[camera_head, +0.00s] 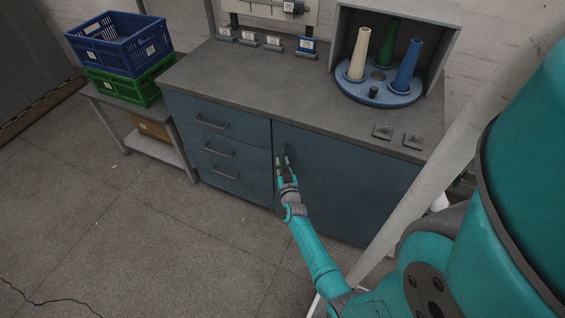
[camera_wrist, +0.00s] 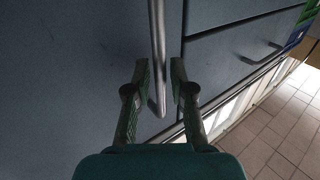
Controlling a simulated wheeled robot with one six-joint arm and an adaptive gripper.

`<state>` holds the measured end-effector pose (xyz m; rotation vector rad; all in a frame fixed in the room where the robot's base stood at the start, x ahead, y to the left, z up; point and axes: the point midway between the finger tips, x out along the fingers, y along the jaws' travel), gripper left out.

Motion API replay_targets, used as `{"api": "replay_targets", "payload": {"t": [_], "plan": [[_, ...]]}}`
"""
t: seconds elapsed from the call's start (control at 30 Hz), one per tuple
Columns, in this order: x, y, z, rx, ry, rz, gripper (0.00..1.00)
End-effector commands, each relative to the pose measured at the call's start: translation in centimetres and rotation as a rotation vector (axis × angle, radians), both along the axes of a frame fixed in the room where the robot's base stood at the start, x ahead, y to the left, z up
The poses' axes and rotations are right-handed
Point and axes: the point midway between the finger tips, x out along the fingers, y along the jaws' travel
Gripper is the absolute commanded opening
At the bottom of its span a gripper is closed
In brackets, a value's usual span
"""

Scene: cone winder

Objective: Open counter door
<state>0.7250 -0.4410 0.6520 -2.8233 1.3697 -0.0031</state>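The counter door (camera_head: 345,185) is a blue-grey panel on the right of the counter front, and it sits flush and shut. It fills the left of the wrist view (camera_wrist: 70,80). Its handle is a vertical metal bar (camera_wrist: 157,40). My gripper (camera_head: 283,160) is at the handle, near the door's upper left edge in the head view. In the wrist view my gripper (camera_wrist: 160,75) is open, with one finger on each side of the bar and small gaps beside it. The handle is mostly hidden behind the gripper in the head view.
Several drawers with bar handles (camera_head: 220,151) are left of the door. The grey countertop (camera_head: 255,85) carries a blue round holder (camera_head: 378,97) with cones. Blue (camera_head: 118,42) and green (camera_head: 125,87) crates stand on a low side table. The floor before the counter is clear.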

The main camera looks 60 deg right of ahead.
Motion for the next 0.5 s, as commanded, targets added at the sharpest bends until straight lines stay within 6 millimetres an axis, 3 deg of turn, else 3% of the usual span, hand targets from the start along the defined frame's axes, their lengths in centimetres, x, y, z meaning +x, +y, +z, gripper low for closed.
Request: {"api": "replay_targets", "payload": {"t": [0.4,0.43,0.5], "plan": [[0.52,-0.70,-0.01,0.001,0.000,0.000,0.23],[0.52,-0.70,-0.01,0.001,-0.001,0.000,0.20],[0.52,-0.69,-0.01,0.000,0.000,0.000,0.03]]}}
